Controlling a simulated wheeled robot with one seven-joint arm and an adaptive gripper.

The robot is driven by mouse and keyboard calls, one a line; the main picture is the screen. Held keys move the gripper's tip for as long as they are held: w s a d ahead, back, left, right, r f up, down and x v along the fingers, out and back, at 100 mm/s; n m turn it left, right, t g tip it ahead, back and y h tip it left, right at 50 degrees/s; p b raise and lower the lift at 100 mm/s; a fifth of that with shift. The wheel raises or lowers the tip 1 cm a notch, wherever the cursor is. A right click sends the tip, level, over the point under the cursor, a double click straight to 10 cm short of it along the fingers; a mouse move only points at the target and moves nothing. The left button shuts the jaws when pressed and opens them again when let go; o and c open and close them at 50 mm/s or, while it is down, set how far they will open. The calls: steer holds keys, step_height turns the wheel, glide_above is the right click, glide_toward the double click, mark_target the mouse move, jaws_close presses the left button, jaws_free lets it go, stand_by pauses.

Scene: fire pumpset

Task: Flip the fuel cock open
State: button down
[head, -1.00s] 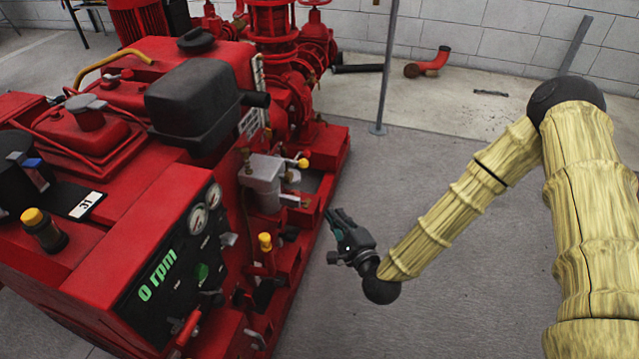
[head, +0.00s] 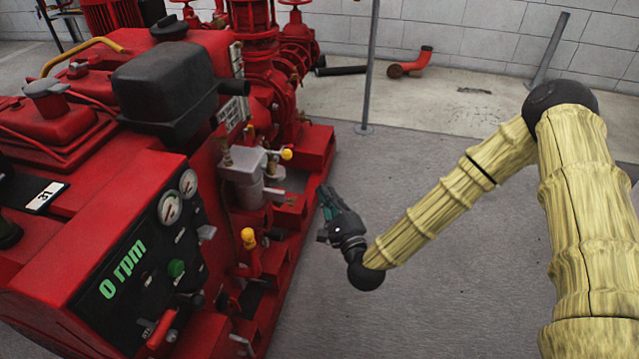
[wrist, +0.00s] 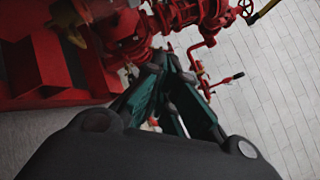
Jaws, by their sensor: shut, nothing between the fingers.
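The red pumpset fills the left of the head view. On its near side is a grey metal filter housing (head: 243,166) with a small yellow-tipped lever (head: 287,154). A second yellow-capped handle (head: 248,238) stands lower, beside the control panel. I cannot tell for sure which of these is the fuel cock or how it is set. My gripper (head: 326,192) is shut and empty, over the floor to the right of the pumpset, apart from both. In the wrist view its dark and teal fingers (wrist: 165,65) point towards red pipework; neither yellow part shows clearly there.
The control panel (head: 145,255) reads 0 rpm. A black box-like engine part (head: 165,88) sits on top. A thin grey post (head: 368,70) stands behind my gripper, and a red pipe elbow (head: 410,65) lies by the wall. The grey floor right of the pumpset is clear.

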steer(key=s+a+r+b+x, duration=0.1)
steer(key=b+x, duration=0.4)
steer(key=x, duration=0.6)
steer(key=shift+w+a+r, duration=0.3)
steer(key=shift+a+r, duration=0.05)
steer(key=shift+a, duration=0.3)
steer(key=shift+a, duration=0.1)
